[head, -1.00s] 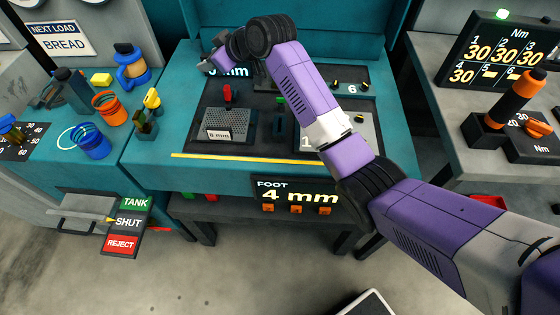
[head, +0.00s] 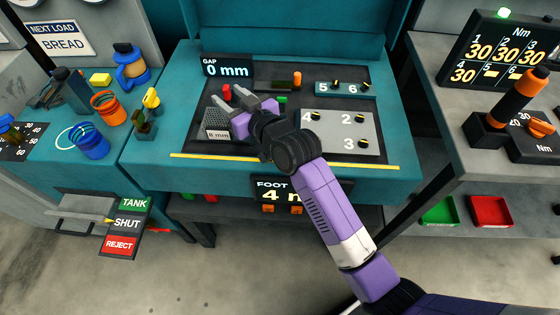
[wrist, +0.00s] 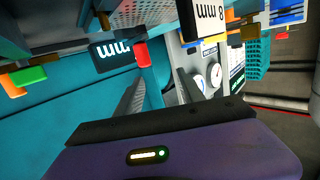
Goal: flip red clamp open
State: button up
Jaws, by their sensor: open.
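The red clamp (head: 226,91) has a red handle tip that stands up behind a grey perforated block (head: 216,120) marked 8 mm. Its lower part is largely hidden by my gripper and the block in the head view. My gripper (head: 234,99) is open and empty, with its fingers pointing left close to the red handle. In the wrist view the red tip (wrist: 142,54) shows ahead, near the line of the left finger. My gripper (wrist: 158,82) spreads both fingers apart there. I cannot tell whether a finger touches the handle.
A gap display (head: 227,67) reading 0 mm stands behind the clamp. A grey numbered plate (head: 345,128) lies to the right on the dark bench panel. An orange-topped post (head: 297,80) stands behind my wrist. Cups and a yellow-handled tool (head: 151,98) are at left.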

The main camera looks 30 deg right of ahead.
jog(key=shift+m+t+h, duration=0.5)
jog(key=shift+m+t, duration=0.1)
jog(key=shift+m, duration=0.2)
jog(key=s+f, duration=0.1)
jog(key=s, duration=0.2)
jog(key=s+f, duration=0.1)
jog(key=s, duration=0.5)
jog(key=shift+s+d+f, duration=0.1)
jog(key=shift+f, duration=0.3)
jog(key=shift+m+t+h, duration=0.4)
jog(key=shift+m+h, duration=0.2)
jog(key=shift+h, duration=0.2)
jog(key=s, duration=0.7)
jog(key=s+d, duration=0.1)
jog(key=s, duration=0.2)
jog(key=shift+s+f+b, duration=0.2)
jog(key=shift+s+b, duration=0.1)
jog(key=shift+b, duration=0.1)
jog(key=shift+s+r, duration=0.1)
jog(key=shift+s, duration=0.5)
